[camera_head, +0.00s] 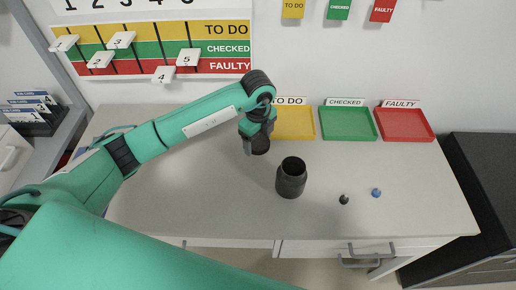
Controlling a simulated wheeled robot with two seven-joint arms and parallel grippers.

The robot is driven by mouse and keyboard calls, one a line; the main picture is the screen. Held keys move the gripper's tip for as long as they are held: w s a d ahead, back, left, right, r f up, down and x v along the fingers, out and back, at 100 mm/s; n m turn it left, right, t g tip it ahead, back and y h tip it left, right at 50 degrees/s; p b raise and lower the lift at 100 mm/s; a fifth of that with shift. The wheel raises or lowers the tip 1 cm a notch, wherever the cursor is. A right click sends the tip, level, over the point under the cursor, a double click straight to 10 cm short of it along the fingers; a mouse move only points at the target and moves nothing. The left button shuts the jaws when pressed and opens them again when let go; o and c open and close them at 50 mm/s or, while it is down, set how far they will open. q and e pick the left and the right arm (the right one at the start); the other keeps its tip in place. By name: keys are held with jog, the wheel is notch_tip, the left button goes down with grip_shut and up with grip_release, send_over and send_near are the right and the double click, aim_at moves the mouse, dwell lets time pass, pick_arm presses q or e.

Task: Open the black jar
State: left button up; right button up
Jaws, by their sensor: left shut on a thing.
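The black jar (291,179) stands upright on the bench, right of the middle of the picture. Its top is open and I see into its dark inside. My left gripper (257,147) is above the bench, up and left of the jar and apart from it. It is shut on a dark round piece that looks like the jar's lid (262,146), partly hidden by the fingers. My right gripper is not in view.
Yellow (295,123), green (348,124) and red (404,125) trays line the back of the bench (200,200). A small black item (344,199) and a small blue item (376,193) lie right of the jar. The bench's front left is clear.

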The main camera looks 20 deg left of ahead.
aim_at(258, 151)
pick_arm(q)
notch_tip(258, 151, down, 6)
jog(key=shift+r+p, duration=0.25)
jog(key=shift+p, duration=0.1)
jog(key=shift+f, duration=0.2)
jog(key=o, duration=0.8)
jog(key=shift+o, duration=1.4)
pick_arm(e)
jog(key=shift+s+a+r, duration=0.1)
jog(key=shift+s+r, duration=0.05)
